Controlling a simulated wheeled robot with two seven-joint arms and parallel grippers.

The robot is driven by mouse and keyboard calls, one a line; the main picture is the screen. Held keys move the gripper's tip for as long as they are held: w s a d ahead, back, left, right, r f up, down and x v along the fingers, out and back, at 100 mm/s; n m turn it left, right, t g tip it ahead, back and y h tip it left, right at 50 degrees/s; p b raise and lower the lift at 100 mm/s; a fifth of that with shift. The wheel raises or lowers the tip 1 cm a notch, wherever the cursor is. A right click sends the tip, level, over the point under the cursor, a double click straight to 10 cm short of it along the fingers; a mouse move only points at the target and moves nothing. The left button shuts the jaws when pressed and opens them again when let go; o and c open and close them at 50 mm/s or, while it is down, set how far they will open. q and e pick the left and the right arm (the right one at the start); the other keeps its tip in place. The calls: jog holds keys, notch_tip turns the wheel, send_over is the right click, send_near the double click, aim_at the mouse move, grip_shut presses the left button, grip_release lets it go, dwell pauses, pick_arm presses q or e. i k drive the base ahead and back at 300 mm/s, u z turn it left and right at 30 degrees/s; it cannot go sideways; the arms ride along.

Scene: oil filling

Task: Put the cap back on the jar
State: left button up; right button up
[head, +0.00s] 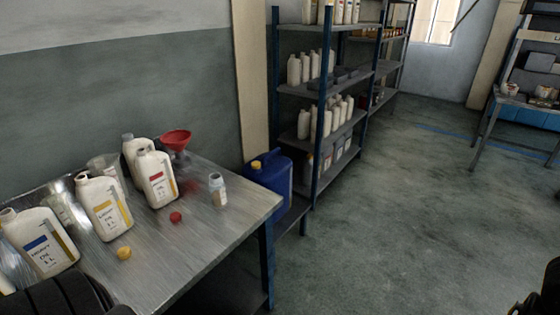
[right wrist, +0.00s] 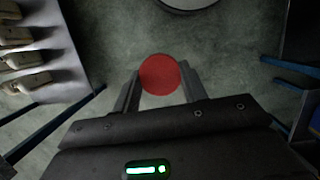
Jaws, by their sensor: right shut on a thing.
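A small pale jar (head: 219,192) with a label stands upright on the metal table (head: 205,250), near its right end. Its mouth is too small to make out clearly. A red cap (head: 176,217) lies on the table to the left of the jar. A yellow cap (head: 124,253) lies nearer the front. In the right wrist view, my right gripper (right wrist: 160,80) is shut on a round red cap (right wrist: 160,73), with a finger on each side and floor beyond. I cannot make out this gripper in the head view. My left gripper is not in view.
White oil bottles (head: 104,208) and clear jugs stand along the table's wall side. A red funnel (head: 176,141) is behind the jar. A blue canister (head: 269,176) and shelves (head: 318,97) with bottles stand beyond the table's right end. Open floor (head: 420,220) lies at right.

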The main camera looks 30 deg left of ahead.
aim_at(217, 188)
jog(key=i, duration=4.55)
jog(key=u, duration=4.7)
jog(key=i, duration=1)
